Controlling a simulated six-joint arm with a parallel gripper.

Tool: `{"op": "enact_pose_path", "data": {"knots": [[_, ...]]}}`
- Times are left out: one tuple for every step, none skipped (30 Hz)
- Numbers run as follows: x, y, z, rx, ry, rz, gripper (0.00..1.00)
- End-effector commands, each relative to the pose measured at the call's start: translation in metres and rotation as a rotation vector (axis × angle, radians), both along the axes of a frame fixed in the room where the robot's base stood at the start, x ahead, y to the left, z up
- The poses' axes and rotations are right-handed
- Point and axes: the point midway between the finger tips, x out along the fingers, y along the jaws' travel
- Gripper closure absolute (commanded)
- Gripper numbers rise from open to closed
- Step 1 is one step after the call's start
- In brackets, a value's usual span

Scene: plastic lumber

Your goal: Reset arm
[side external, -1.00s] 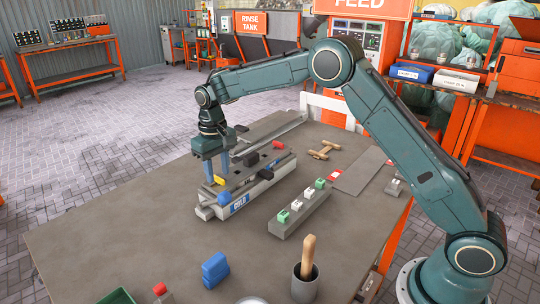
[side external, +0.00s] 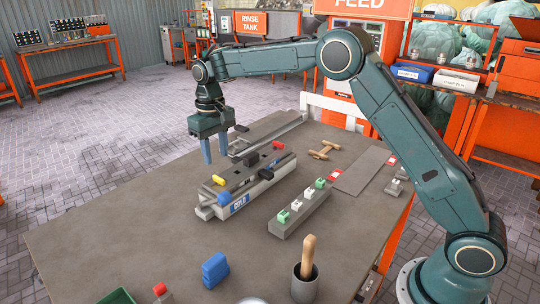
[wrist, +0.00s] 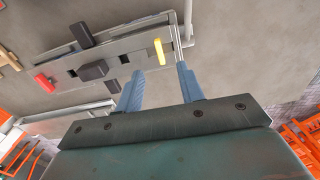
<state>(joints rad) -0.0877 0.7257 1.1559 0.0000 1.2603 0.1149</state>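My gripper (side external: 215,150) hangs fingers-down in the side view, raised above the table at the far left of the grey fixture (side external: 250,186). Its two blue fingers stand apart with nothing between them. In the wrist view my gripper (wrist: 158,92) also shows open and empty, with the fixture (wrist: 135,52) beyond its fingertips. The yellow block also shows in the wrist view (wrist: 159,51).
A grey strip with green and white pieces (side external: 300,214) lies to the right. A cup with a wooden handle (side external: 305,284) and a blue block (side external: 215,270) stand near the front. A wooden piece (side external: 324,150) lies farther back. The table's left part is clear.

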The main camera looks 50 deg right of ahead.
Motion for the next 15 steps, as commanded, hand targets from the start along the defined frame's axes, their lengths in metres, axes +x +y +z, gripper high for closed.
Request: {"op": "enact_pose_path", "data": {"knots": [[0.000,0.000,0.000,0.000,0.000,0.000,0.62],[0.000,0.000,0.000,0.000,0.000,0.000,0.62],[0.000,0.000,0.000,0.000,0.000,0.000,0.62],[0.000,0.000,0.000,0.000,-0.001,0.000,0.62],[0.000,0.000,0.000,0.000,-0.001,0.000,0.62],[0.000,0.000,0.001,0.000,-0.001,0.000,0.62],[-0.001,0.000,0.001,0.000,-0.002,0.000,0.62],[-0.001,0.000,0.002,0.000,-0.004,0.000,0.62],[-0.002,-0.001,0.005,0.001,-0.006,0.000,0.62],[-0.003,-0.001,0.007,0.001,-0.009,0.000,0.62],[-0.005,-0.001,0.009,0.001,-0.012,0.000,0.62],[-0.007,-0.002,0.012,0.002,-0.015,0.000,0.62],[-0.009,-0.003,0.016,0.001,-0.019,0.000,0.62],[-0.012,-0.003,0.020,0.002,-0.024,0.001,0.62],[-0.016,-0.004,0.025,0.002,-0.030,0.001,0.62]]}}
